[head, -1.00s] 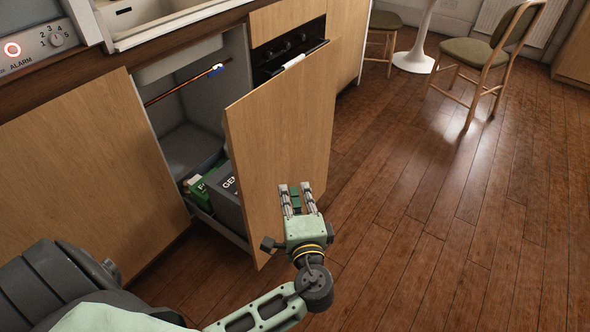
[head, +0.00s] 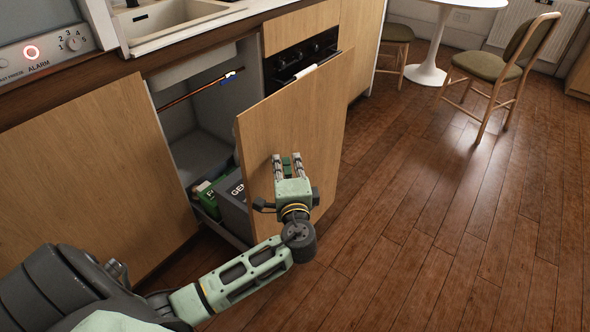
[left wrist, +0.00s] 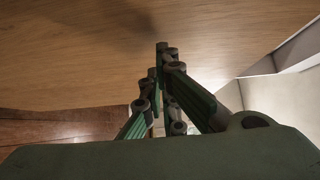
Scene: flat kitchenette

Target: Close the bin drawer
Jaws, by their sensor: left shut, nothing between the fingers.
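The bin drawer's wooden front panel (head: 300,130) stands pulled out from the cabinet in the head view. Behind it, the dark bin (head: 236,205) and a green box (head: 208,192) show in the drawer. My left gripper (head: 287,158) is in front of the outer face of the panel, pointing at it. Its fingers are shut and empty. In the left wrist view, the panel's wood (left wrist: 90,55) fills the upper area, close beyond the fingertips (left wrist: 162,48). I cannot tell whether the fingertips touch it. My right gripper does not show.
The sink counter (head: 200,30) runs above the open cabinet. An oven (head: 300,55) is right of the cabinet, behind the panel. A chair (head: 490,70) and a white table (head: 428,70) stand at the back right. The floor (head: 420,220) on the right is clear.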

